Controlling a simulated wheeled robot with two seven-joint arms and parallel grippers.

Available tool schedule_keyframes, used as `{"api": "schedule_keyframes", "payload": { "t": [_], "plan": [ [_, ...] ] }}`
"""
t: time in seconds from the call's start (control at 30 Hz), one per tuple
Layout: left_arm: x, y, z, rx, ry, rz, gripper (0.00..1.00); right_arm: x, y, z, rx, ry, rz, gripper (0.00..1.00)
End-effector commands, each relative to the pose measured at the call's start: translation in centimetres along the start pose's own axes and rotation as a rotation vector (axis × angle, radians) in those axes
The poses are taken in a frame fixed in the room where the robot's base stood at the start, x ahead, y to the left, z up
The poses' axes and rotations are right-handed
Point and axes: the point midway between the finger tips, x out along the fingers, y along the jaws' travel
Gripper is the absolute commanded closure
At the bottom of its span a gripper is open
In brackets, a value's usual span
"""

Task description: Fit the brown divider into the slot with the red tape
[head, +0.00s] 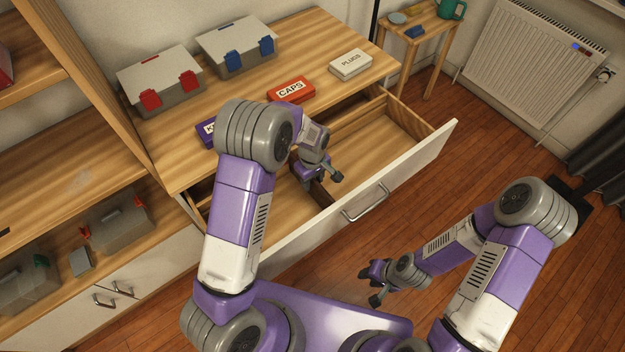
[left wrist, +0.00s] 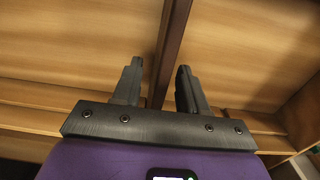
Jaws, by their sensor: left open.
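The brown divider (left wrist: 174,35) runs between the two fingers of my left gripper (left wrist: 160,68) in the left wrist view, with a gap visible on each side. In the head view, a dark piece of the divider (head: 320,193) shows below my left gripper (head: 319,178), inside the open drawer (head: 408,172). My left gripper is open around it. My arm hides part of the drawer and most of the divider. I see no red tape or slot in either view. My right gripper (head: 371,287) appears open and empty, outside the drawer front.
On the desktop are a red CAPS box (head: 291,90), a white PLUGS box (head: 351,64), a purple box (head: 207,132) and two grey cases with red (head: 160,82) and blue (head: 236,47) latches. A stool (head: 418,30) and radiator (head: 535,60) stand behind. The drawer's right part is clear.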

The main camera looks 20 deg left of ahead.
Motion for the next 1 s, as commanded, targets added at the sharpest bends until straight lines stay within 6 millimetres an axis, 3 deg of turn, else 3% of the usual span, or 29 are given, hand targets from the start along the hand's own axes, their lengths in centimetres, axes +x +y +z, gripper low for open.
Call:
{"api": "schedule_keyframes", "payload": {
  "t": [0.3,0.5,0.67,1.0],
  "plan": [
    [-7.2,0.1,0.0,0.0,0.002,0.004,0.57,-2.3,-0.9,0.1,0.0,0.0,0.0,0.64],
    [-10.3,0.1,0.0,0.001,0.001,0.003,0.57,-3.1,-1.2,0.1,0.0,0.0,0.0,0.64],
    [-11.3,0.0,0.0,0.0,0.0,0.001,0.57,-3.3,-1.2,0.1,0.0,0.0,0.0,0.64],
    [-11.3,0.0,0.0,0.0,0.0,0.0,0.57,-3.3,-1.2,0.1,0.0,0.0,0.0,0.64]
  ]
}}
